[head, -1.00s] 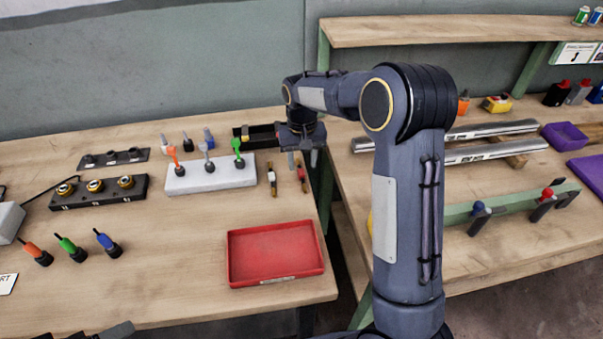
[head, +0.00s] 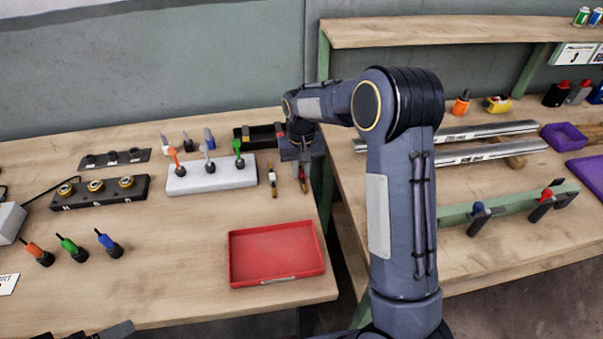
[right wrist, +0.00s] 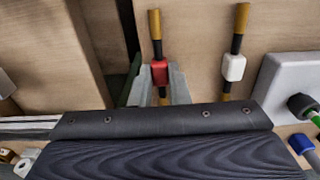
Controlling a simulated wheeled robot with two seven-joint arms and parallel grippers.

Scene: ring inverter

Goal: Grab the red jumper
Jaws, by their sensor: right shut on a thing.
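The red jumper (right wrist: 159,73) is a thin rod with yellow and black ends and a red middle block. In the right wrist view it lies between the two fingers of my right gripper (right wrist: 160,85), which is shut on the red block. In the head view the red jumper (head: 304,186) lies near the right edge of the left table, partly hidden under my right gripper (head: 303,160). The white jumper (right wrist: 234,67) lies beside it, apart from the fingers; it also shows in the head view (head: 272,178).
A white block (head: 212,177) with orange, grey and green plugs stands left of the jumpers. A black tray (head: 258,134) is behind them and a red tray (head: 276,282) in front. A gap separates this table from the right one.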

